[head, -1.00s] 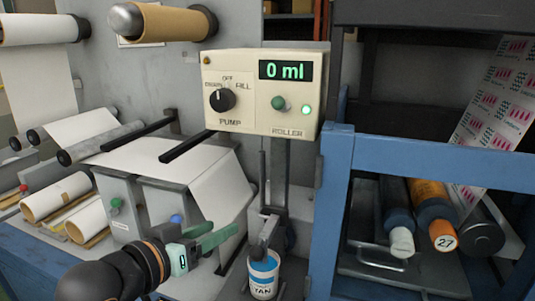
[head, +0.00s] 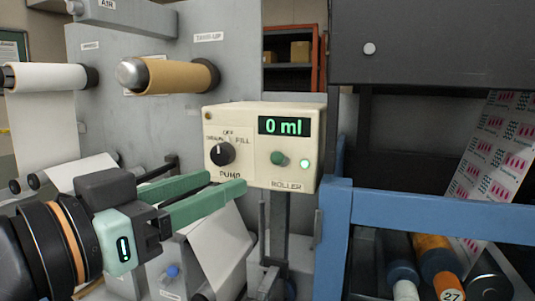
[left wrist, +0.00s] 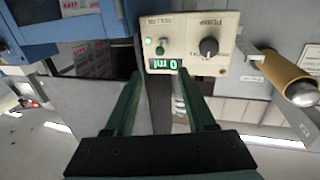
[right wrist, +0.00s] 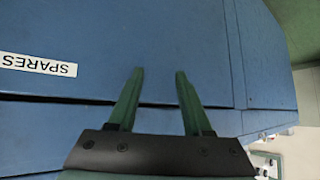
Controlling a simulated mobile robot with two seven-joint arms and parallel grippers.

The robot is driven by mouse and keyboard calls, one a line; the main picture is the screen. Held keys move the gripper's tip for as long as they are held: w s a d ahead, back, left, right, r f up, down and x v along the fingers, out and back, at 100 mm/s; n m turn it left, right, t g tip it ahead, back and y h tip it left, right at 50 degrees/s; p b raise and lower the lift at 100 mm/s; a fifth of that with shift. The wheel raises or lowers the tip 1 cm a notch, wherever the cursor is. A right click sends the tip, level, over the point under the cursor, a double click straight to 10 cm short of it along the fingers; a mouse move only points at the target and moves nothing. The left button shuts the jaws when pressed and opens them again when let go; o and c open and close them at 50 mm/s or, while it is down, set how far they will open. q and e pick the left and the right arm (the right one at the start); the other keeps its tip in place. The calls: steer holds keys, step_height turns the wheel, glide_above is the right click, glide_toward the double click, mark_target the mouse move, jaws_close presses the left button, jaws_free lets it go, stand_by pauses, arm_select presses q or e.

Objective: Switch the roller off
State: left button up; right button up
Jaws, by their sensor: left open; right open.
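The cream control box (head: 240,118) carries a green ROLLER switch (head: 278,158) with a lit green lamp (head: 305,163) to its right. The switch shows upside down in the left wrist view (left wrist: 162,46). My left gripper (head: 229,184) is open and empty. Its fingers point at the box from the left, with the tips in front of its lower left part in the head view. Any gap to the box is hard to judge. My right gripper (right wrist: 159,72) is open and empty, facing a blue panel (right wrist: 200,40); it is not in the head view.
The black PUMP knob (head: 222,154) sits left of the switch, and the display (head: 283,126) above reads 0 ml. A blue frame (head: 430,210) stands at right, close beside the box. A brown roll (head: 165,76) juts out at upper left.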

mark_target(273, 160)
arm_select(q)
steer(key=p+x, duration=0.3)
steer(key=x, duration=0.8)
steer(key=shift+w+d, duration=0.15)
steer(key=shift+c, duration=0.2)
jaws_close()
